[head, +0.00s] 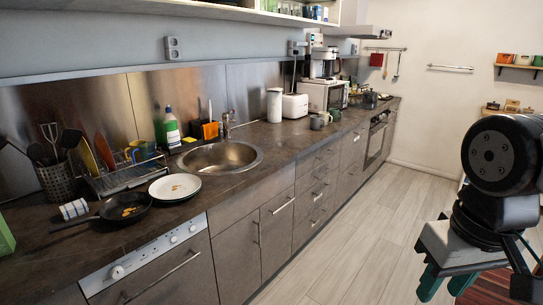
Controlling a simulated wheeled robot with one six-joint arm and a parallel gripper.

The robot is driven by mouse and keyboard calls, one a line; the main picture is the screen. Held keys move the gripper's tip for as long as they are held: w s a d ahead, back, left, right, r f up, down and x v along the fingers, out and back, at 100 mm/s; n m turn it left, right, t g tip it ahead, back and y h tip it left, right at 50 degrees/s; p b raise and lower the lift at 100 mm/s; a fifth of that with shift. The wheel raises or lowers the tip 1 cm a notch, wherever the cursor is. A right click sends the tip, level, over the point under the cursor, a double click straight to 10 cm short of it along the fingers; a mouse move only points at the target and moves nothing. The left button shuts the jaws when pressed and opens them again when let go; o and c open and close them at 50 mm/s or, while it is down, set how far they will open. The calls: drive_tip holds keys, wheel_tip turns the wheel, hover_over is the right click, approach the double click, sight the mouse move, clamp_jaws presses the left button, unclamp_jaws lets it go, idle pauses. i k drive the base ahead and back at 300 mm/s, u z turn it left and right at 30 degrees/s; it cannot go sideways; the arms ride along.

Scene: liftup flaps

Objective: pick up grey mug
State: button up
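Several mugs stand in a small group on the dark counter, right of the sink. One grey mug (317,123) is at the front of the group. The others beside it are small and partly overlapped, so their exact colours are hard to tell. My arm fills the right edge, well apart from the counter.
The sink (220,158), a white plate (175,188) and a black pan (124,208) are on the near counter. A white toaster (295,106) and microwave (326,95) stand behind the mugs. The wooden floor (350,235) along the cabinets is clear.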

sight(316, 120)
drive_tip(key=z, duration=0.4)
drive_tip(key=i, duration=2.3)
drive_tip(key=z, duration=0.45)
drive_tip(key=i, duration=1.7)
drive_tip(key=z, duration=0.1)
